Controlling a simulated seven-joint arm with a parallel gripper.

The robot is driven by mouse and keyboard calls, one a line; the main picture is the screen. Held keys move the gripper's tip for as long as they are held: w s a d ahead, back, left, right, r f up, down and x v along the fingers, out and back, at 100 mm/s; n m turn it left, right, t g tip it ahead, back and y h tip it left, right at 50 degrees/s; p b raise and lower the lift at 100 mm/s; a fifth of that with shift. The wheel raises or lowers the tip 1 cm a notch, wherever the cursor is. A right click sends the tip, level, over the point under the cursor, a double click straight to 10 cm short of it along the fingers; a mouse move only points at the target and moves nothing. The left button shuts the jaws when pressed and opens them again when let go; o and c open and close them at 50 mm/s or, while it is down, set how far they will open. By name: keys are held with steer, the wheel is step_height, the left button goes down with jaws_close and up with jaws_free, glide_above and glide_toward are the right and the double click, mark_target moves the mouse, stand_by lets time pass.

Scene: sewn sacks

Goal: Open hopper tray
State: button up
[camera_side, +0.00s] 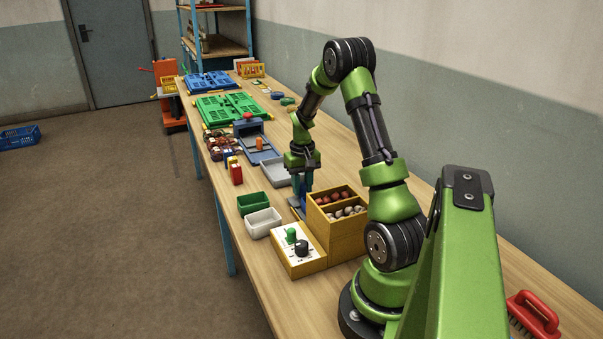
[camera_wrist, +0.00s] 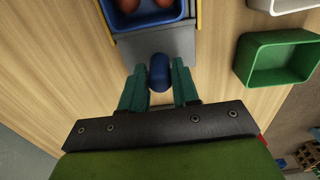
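The yellow-walled wooden hopper (camera_side: 335,240) stands on the bench beside my arm's base. Reddish and pale lumps lie in its upper compartments. In the wrist view its blue tray (camera_wrist: 183,20) shows at the top edge with reddish-brown lumps inside. A grey plate (camera_wrist: 185,45) lies at the tray's front, with a rounded blue handle (camera_wrist: 160,72) on it. My gripper (camera_wrist: 160,80) has its teal fingers on both sides of this handle, close against it. In the side view my gripper (camera_side: 303,183) points down at the hopper's far side, which partly hides the tray.
A green bin (camera_side: 253,204) and a white bin (camera_side: 262,223) stand left of the hopper. A control box (camera_side: 298,255) with green and black knobs stands in front of it. A grey tray (camera_side: 276,172) lies behind my gripper. Bare bench shows on the wrist view's left.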

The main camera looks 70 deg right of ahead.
steer(key=o, duration=0.3)
step_height(320, 180, up, 17)
stand_by(0.6)
steer(key=shift+f, duration=0.1)
steer(key=w+a+r+t, duration=0.15)
steer(key=a+t, duration=0.25)
steer(key=a, duration=1.7)
steer(key=s+a+r+n+t+y, duration=0.1)
steer(key=s+a+n, duration=0.1)
steer(key=a, duration=0.5)
steer(key=s+a+r+n+t+y, duration=0.1)
steer(key=s+a+r+n+t, duration=0.1)
steer(key=a, duration=0.5)
steer(key=s+n, duration=0.1)
steer(key=s, duration=0.1)
steer(key=shift+s+a, duration=0.25)
steer(key=shift+s, duration=0.1)
